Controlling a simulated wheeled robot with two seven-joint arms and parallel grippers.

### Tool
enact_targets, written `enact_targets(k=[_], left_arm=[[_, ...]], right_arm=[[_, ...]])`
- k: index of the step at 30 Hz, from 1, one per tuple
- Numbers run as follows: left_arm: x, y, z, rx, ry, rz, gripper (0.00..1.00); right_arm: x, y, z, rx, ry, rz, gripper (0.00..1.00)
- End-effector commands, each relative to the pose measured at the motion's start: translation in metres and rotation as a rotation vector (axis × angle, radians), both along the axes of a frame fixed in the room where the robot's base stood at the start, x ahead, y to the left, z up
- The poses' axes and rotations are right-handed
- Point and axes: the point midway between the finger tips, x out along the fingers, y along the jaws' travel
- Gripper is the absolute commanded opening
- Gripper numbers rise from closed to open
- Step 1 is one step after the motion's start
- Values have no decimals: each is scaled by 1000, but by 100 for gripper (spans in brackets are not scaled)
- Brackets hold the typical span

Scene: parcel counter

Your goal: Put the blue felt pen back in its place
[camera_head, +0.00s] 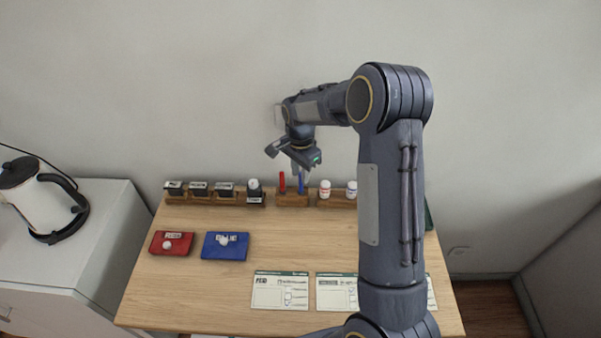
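The blue felt pen (301,186) stands upright in a small wooden holder (291,201) at the back of the counter, beside a red pen (282,182) on its left. My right gripper (301,174) is just above and around the top of the blue pen, pointing down. Its fingers look spread, with a gap wider than the pen. Whether a finger touches the pen is too small to tell. My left gripper is not in view.
Stamps (199,189) stand in wooden holders left of the pens, and white bottles (325,188) to the right. A red pad (172,243), a blue pad (225,246) and paper forms (281,290) lie in front. My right arm hides the counter's right part.

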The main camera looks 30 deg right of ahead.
Motion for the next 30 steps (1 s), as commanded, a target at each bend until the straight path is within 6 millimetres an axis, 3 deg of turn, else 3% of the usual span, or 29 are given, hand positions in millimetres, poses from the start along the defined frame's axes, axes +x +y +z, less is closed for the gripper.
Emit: enact_targets(k=[4,12,18,26,30], left_arm=[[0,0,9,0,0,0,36],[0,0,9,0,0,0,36],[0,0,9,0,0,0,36],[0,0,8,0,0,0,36],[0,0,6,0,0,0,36]], right_arm=[[0,0,13,0,0,0,25],[0,0,13,0,0,0,27],[0,0,13,0,0,-1,51],[0,0,14,0,0,-1,51],[1,-1,26,-1,-4,-1,51]])
